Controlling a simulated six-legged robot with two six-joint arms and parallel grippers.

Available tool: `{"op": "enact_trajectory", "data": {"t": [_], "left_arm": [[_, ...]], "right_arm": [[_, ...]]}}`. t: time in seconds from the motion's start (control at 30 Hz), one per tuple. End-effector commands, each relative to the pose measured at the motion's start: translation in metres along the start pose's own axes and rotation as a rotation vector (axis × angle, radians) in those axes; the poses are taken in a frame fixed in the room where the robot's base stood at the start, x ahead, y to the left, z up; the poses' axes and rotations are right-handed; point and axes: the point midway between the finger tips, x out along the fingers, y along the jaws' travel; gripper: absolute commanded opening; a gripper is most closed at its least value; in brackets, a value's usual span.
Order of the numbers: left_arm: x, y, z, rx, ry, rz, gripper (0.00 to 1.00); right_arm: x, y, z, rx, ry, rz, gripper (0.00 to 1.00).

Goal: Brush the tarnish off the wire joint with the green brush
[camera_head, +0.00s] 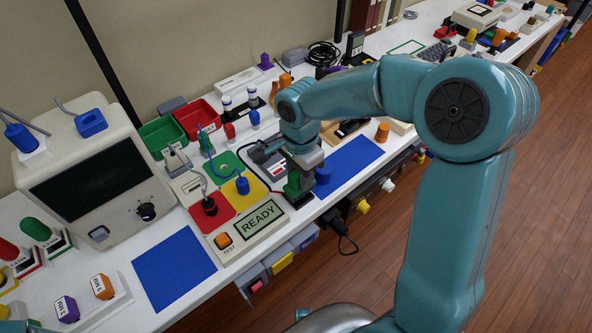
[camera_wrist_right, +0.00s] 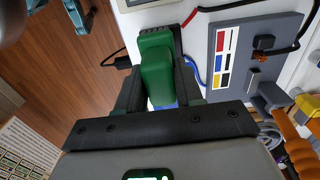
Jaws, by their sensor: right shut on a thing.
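My right gripper (camera_head: 301,176) is shut on the green brush (camera_head: 292,186), held near the front edge of the bench, by the grey fixture. The grey fixture (camera_wrist_right: 222,85) carries a colour-striped card, and a small brown piece, which looks like the wire joint (camera_wrist_right: 262,43), joins dark wires beside the card. The brush is apart from this joint. In the head view my arm partly covers the fixture (camera_head: 256,155). My left gripper is not in view.
A tester panel (camera_head: 262,222) reading READY, with coloured pads and wires, stands left of the brush. Blue mats (camera_head: 174,268) lie on either side. Red and green bins (camera_head: 198,118) are behind.

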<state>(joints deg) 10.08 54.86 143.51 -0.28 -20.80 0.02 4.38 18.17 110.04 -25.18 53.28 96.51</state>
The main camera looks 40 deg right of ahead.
Motion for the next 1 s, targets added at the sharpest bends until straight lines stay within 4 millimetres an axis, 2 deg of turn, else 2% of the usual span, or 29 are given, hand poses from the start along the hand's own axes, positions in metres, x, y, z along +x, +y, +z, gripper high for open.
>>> {"op": "enact_trajectory", "data": {"t": [0.13, 0.4, 0.73, 1.0], "left_arm": [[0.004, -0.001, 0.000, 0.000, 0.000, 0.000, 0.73], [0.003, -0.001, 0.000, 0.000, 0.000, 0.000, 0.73], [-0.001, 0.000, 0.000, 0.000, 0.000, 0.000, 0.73], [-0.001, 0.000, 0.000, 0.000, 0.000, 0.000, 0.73]], "right_arm": [[0.000, 0.009, 0.000, 0.001, 0.000, -0.002, 0.00], [-0.001, 0.008, 0.000, 0.000, 0.000, -0.002, 0.00], [0.001, -0.014, 0.000, 0.000, 0.000, -0.001, 0.00], [0.002, -0.016, 0.000, 0.000, 0.000, -0.001, 0.00]]}}
